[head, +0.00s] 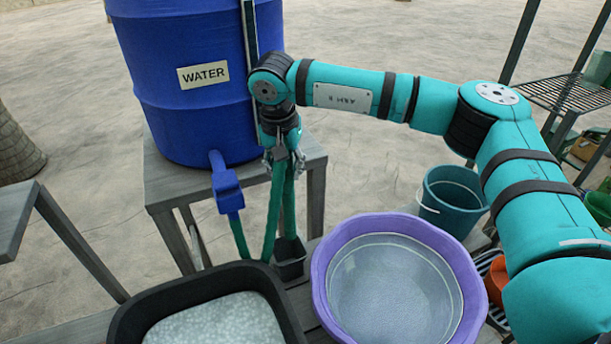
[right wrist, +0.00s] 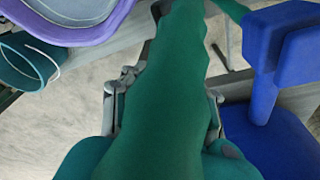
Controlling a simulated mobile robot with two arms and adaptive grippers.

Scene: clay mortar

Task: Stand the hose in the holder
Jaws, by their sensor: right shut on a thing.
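The green hose (head: 273,205) hangs below the blue tap (head: 228,190) of the water barrel. My right gripper (head: 283,162) is shut on the hose, beside the barrel, with two green lengths hanging below it. In the right wrist view the hose (right wrist: 165,90) fills the space between the fingers of my right gripper (right wrist: 163,112). A small black box, which looks like the holder (head: 290,270), stands below the gripper. One green length reaches down to its opening; I cannot tell whether its end is inside. My left gripper is out of view.
The blue water barrel (head: 185,110) stands on a grey wooden stand (head: 160,190). A black tub (head: 125,320), a purple basin (head: 320,285) and a teal bucket (head: 430,212) crowd around the box. A metal rack (head: 560,92) stands at the right.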

